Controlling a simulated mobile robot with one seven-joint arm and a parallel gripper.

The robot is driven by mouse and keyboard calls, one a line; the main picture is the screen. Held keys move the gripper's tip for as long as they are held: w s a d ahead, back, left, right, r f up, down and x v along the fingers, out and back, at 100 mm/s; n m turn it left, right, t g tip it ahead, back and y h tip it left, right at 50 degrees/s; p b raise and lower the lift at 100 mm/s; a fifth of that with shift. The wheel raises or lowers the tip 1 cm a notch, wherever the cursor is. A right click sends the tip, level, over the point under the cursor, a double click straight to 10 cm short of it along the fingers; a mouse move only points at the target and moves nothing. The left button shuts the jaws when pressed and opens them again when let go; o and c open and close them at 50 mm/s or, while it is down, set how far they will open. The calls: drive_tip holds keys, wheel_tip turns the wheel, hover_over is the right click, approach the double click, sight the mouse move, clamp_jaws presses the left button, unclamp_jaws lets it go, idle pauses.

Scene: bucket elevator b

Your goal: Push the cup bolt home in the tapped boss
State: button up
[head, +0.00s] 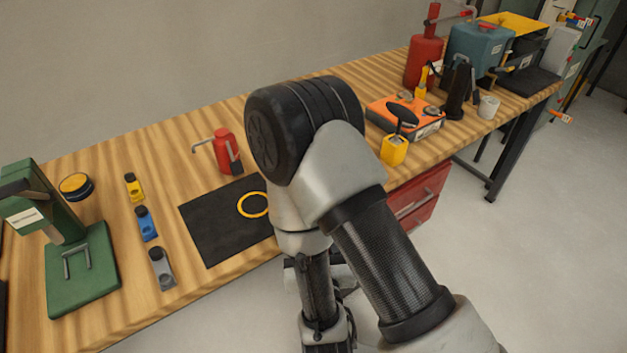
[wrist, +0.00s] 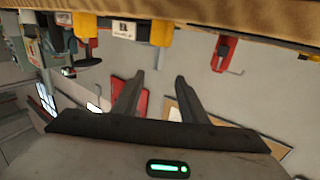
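I cannot single out the cup bolt or the tapped boss by sight. In the head view, three small blocks stand in a row on the left of the bench: yellow (head: 134,187), blue (head: 147,224) and grey (head: 161,270). Each has a dark round part on it. A green machine (head: 83,270) with an upright column stands to their left. In the wrist view, my gripper (wrist: 158,78) has its two dark fingers apart, with nothing visible between them. In the head view, my arm folds downward in front of the bench, and I cannot make out the fingers there.
A black mat (head: 212,228) with a yellow ring (head: 253,204) lies mid-bench, partly behind my arm. A red clamp-like tool (head: 226,152) stands behind it. An orange box (head: 405,118), a yellow block (head: 394,150) and a red cylinder (head: 424,62) occupy the right. Red drawers hang under the bench.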

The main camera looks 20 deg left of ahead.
drive_tip(key=b+x, duration=0.2)
drive_tip(key=b, duration=0.1)
drive_tip(key=b+x, duration=0.2)
drive_tip(key=b, duration=0.2)
drive_tip(key=b+x, duration=0.3)
drive_tip(key=b, duration=0.1)
drive_tip(key=shift+f, duration=0.35)
drive_tip(key=x, duration=0.4)
drive_tip(key=shift+w+a+r, duration=0.1)
drive_tip(key=shift+w+r, duration=0.15)
drive_tip(key=shift+r, duration=0.15)
drive_tip(key=shift+x, duration=2.8)
drive_tip(key=shift+r, duration=0.15)
drive_tip(key=shift+c, duration=0.3)
clamp_jaws()
